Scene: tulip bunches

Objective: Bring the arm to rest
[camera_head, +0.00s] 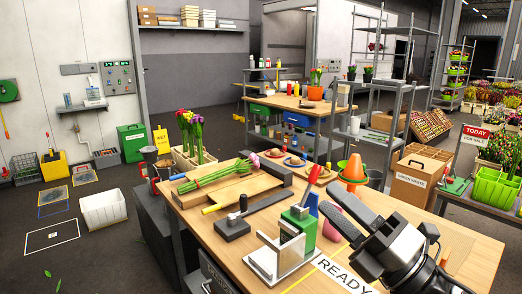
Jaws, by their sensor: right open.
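My right gripper (342,201) is above the near right part of the wooden table (262,225), its dark fingers open and pointing up and left, with nothing seen between them. My left gripper is not in view. A bunch of green tulip stems (218,177) lies on a wooden board (240,188) on the table, well to the left of my right gripper. A white "READY" label (343,274) is on the table front, partly covered by my right arm.
A green and white device (300,226) with a red handle stands left of my gripper. An orange cone (353,170) stands just beyond it. Upright tulips (190,128) stand at the table's far left. A cardboard box (420,175) is at right.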

